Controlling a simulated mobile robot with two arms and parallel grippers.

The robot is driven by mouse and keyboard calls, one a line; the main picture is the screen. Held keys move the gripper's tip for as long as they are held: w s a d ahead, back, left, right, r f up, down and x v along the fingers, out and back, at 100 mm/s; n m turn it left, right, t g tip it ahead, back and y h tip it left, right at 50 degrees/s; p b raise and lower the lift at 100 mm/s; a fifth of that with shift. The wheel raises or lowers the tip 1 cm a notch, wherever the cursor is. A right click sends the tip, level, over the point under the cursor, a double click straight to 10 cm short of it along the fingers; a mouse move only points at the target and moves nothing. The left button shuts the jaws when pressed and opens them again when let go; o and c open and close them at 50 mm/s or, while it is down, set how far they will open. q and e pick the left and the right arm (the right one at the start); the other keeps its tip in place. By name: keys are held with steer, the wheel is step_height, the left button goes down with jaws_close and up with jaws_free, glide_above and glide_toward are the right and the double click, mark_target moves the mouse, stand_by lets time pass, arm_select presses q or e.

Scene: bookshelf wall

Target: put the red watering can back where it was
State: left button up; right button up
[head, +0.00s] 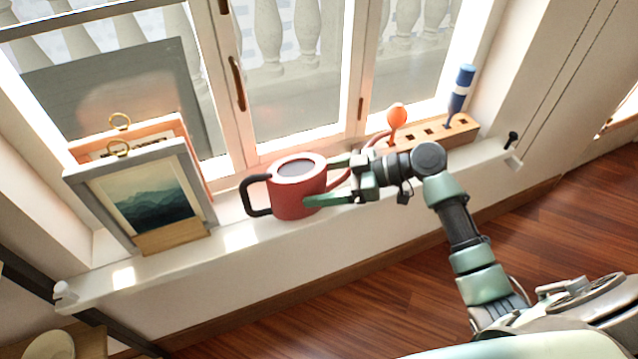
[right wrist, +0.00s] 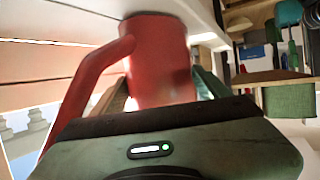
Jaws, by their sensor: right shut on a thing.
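The red watering can (head: 298,190) is upright at the middle of the windowsill (head: 240,238), with its black handle to the left and its thin spout to the right. I cannot tell whether its base touches the sill. My right gripper (head: 323,182) reaches in from the right and is shut on the can's body, one green finger on the far side and one on the near side. In the right wrist view the can (right wrist: 160,65) fills the space between the fingers. My left gripper is not in view.
A wooden block with holes (head: 465,130) holds an orange-headed tool (head: 397,116) and a blue-and-white one (head: 461,85) to the right. The window is behind; wooden floor (head: 400,265) is in front.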

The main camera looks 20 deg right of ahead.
stand_by(0.4)
steer(key=o, duration=2)
steer(key=shift+f, duration=0.1)
steer(key=v, duration=1.2)
